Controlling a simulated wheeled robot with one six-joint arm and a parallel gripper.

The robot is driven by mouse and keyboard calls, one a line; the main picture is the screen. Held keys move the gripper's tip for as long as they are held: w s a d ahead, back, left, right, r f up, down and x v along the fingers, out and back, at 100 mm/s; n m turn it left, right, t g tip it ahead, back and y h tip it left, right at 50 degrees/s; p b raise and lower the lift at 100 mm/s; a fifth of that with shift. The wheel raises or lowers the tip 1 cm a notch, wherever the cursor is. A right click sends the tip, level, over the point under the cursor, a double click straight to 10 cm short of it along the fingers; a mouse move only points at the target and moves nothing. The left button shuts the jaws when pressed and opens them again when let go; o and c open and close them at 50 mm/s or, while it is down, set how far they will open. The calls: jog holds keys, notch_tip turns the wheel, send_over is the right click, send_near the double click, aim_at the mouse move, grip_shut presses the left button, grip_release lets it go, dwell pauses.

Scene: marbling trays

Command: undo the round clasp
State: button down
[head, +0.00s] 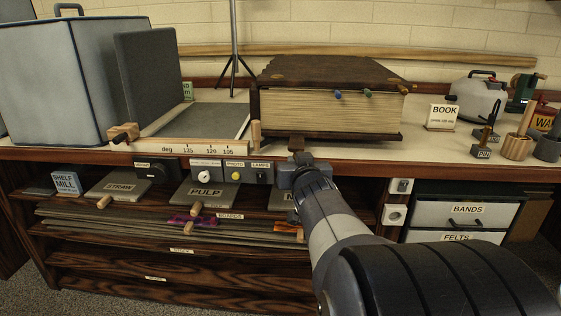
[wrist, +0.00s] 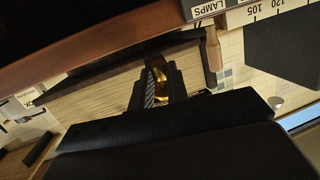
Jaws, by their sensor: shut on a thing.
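The big book (head: 322,107) lies on the counter with a dark wooden cover and a thick pale page block. My gripper (head: 298,158) is in front of the book's page edge, low at the counter's front edge. In the wrist view my gripper (wrist: 160,84) is shut on a small golden piece, seemingly the round clasp (wrist: 157,78), against the pale page block (wrist: 105,95). Its outline is mostly hidden between the fingers, so I cannot tell its exact shape or whether it is fastened. In the head view my arm hides it.
A wooden handle (head: 256,134) and an angle scale (head: 195,148) are left of my gripper. Switch boxes (head: 205,170) line the counter front below. A grey box (head: 65,80) stands far left.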

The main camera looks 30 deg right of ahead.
jog(key=shift+f, duration=0.1)
jog(key=c, duration=1.4)
grip_release()
jog(key=shift+o, duration=0.2)
